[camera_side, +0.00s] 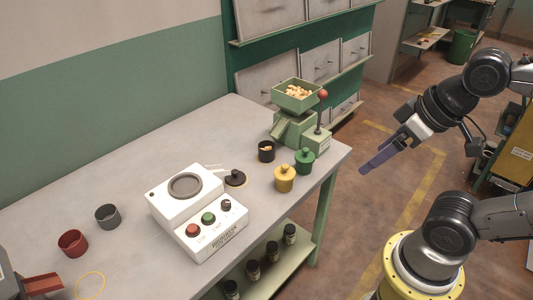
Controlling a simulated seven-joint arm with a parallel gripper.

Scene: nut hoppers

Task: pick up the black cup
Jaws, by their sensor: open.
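The black cup (266,152) stands upright on the grey table, in front of the green hopper (297,97) and close to its chute. Some light brown pieces show inside the cup. My gripper (368,168) is to the right of the table, beyond its edge and well apart from the cup. Its long bluish fingers point down and to the left. They are open, and nothing shows between them.
The hopper has a red-knobbed lever (322,95). Grey (107,216) and red (73,243) cups stand far left.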

